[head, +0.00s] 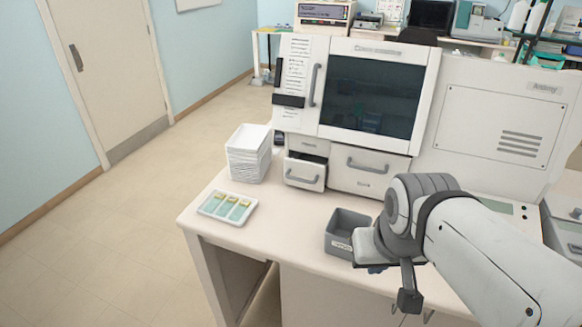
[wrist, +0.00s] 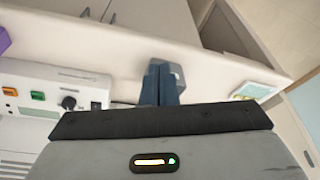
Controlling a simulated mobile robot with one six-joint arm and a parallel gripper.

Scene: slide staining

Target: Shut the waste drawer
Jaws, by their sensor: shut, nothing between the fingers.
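A small white drawer (head: 305,172) with a grey handle stands pulled out at the lower left of the white staining machine. A dark gap shows above its front. I take it for the waste drawer, but its label is too small to read. My gripper (wrist: 160,85) is shut and empty in the wrist view, its blue fingers together. In the head view my arm hides most of the gripper, at the right front of the bench and well apart from the drawer. The drawer is not clearly seen in the wrist view.
A wider drawer (head: 370,170) beside it is shut. A grey open bin (head: 341,233) stands close to my wrist. A stack of white trays (head: 248,153) and a slide tray (head: 228,206) stand at the bench's left. The bench before the small drawer is clear.

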